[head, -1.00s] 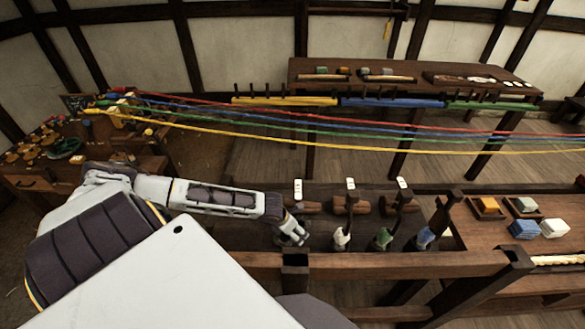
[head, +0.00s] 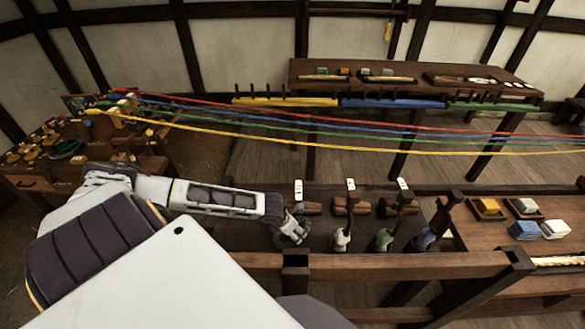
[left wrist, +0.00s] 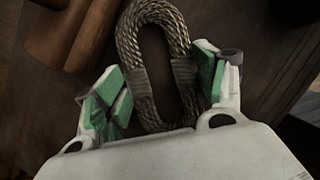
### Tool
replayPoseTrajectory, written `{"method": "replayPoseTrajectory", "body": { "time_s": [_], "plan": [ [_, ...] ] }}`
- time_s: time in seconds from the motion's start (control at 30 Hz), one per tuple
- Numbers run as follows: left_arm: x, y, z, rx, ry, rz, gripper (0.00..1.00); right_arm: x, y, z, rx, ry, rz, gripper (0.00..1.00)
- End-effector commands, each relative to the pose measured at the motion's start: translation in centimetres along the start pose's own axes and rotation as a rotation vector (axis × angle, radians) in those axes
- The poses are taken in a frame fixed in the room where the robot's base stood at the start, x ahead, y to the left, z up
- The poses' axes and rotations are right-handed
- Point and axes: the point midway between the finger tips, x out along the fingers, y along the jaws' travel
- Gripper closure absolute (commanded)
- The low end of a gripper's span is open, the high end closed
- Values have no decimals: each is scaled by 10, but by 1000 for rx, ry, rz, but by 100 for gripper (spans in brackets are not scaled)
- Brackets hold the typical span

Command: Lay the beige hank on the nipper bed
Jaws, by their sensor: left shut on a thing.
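In the left wrist view the hank (left wrist: 128,55) is a long loop of twisted grey-brown rope with a darker band on each side. My left gripper (left wrist: 163,88), with green finger pads, is around its near end. It also shows in the head view (head: 294,237), low over the dark bench, left of a whitish hank (head: 341,240). The held hank can hardly be made out there. I cannot tell for sure which piece is the nipper bed; brown wooden blocks (head: 343,207) with white tags stand just behind the gripper. My right gripper is not in view.
Green (head: 383,240) and blue (head: 424,239) hanks stand right of the whitish one, near upright dark posts. A wooden rail (head: 390,265) runs in front. Coloured ropes (head: 300,128) stretch across behind. Small trays with blocks (head: 488,208) are on the right bench.

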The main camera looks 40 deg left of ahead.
Motion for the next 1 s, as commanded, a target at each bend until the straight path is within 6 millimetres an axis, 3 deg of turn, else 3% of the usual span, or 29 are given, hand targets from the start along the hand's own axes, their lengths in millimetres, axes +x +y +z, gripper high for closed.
{"method": "replayPoseTrajectory", "body": {
  "time_s": [0.37,0.9,1.0],
  "plan": [
    [-9,1,4,1,-1,1,59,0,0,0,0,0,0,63],
    [-68,1,28,3,-1,3,59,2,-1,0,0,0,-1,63],
    [-68,9,18,1,3,4,59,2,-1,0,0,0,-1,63]
  ]
}}
